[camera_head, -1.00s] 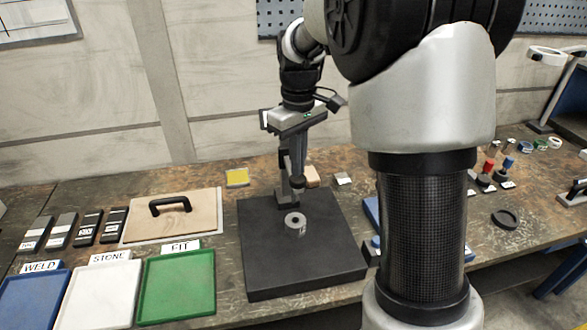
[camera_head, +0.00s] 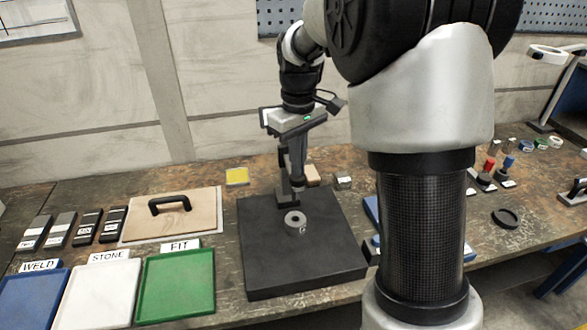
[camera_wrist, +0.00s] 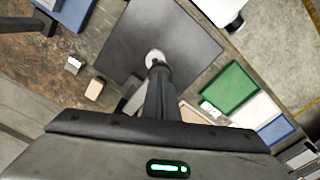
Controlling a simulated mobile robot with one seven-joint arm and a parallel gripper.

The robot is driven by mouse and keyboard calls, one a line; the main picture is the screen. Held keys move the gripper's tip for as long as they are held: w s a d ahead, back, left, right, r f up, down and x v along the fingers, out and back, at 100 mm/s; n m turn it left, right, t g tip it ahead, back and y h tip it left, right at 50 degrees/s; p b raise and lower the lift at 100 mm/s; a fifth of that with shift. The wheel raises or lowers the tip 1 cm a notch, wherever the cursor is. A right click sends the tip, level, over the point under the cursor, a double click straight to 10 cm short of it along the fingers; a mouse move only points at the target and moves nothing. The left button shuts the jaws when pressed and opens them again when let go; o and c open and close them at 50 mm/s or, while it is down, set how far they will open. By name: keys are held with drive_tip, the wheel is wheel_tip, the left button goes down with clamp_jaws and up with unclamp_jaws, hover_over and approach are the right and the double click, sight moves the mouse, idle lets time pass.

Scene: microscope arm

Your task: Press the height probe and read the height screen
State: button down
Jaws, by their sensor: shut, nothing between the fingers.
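A beige block (camera_head: 312,175) and a yellow pad (camera_head: 237,176) lie behind the plate. A board with a black handle (camera_head: 170,207) and the WELD, STONE and FIT trays (camera_head: 177,287) are to the left. My arm hides part of the right side.

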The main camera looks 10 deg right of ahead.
sight(298, 182)
drive_tip(key=shift+f+b, duration=1.6)
drive_tip(key=shift+f, duration=1.15)
wheel_tip(298, 182, up, 7)
drive_tip(key=p, duration=0.5)
drive_tip(key=shift+p, duration=0.3)
wheel_tip(298, 182, up, 17)
drive_tip(key=p, duration=0.1)
drive_tip(key=shift+r, duration=0.15)
